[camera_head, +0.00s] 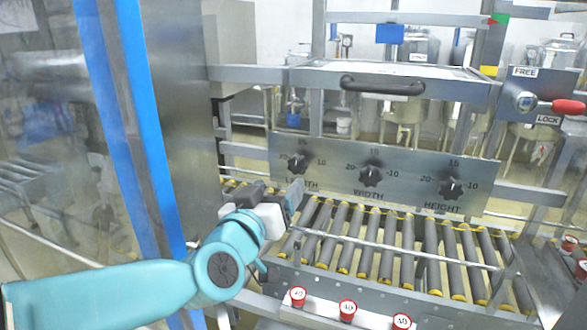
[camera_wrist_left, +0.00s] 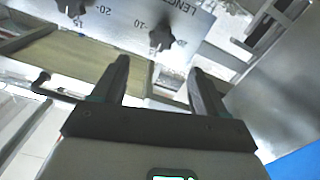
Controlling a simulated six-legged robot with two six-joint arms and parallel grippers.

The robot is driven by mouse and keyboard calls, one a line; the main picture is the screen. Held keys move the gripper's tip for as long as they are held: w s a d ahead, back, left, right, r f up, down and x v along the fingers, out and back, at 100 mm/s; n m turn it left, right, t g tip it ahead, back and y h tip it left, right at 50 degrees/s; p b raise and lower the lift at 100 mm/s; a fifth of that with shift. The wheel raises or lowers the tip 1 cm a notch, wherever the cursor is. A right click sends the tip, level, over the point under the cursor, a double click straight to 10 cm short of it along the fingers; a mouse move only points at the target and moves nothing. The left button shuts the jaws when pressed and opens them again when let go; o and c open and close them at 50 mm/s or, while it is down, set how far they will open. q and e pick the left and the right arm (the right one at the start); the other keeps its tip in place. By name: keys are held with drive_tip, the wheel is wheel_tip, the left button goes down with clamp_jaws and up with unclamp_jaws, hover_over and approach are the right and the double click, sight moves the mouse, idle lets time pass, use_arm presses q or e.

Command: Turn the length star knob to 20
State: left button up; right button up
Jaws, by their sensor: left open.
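The length star knob (camera_head: 298,164) is a black knob at the left end of the grey dial panel, with numbers around it; its setting is too small to read. In the left wrist view the knob (camera_wrist_left: 162,38) is upside down, just beyond and roughly between my fingertips, not touched as far as I can see. My left gripper (camera_head: 282,194) is just below the knob in the head view. In the left wrist view the gripper (camera_wrist_left: 158,68) is open and empty, with its two dark fingers spread. My right gripper is not in view.
The width knob (camera_head: 370,175) and height knob (camera_head: 451,188) are on the same panel (camera_head: 410,185). A roller conveyor (camera_head: 400,250) runs below it. A red-handled lock lever (camera_head: 567,106) is at the right.

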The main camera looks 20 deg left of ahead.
sight(296, 165)
use_arm(q)
drive_tip(key=w+p, duration=0.1)
drive_tip(key=w, duration=0.8)
drive_tip(key=shift+w+d+f, duration=0.1)
drive_tip(key=shift+w, duration=0.2)
drive_tip(key=shift+s, duration=0.1)
drive_tip(key=c, duration=1.1)
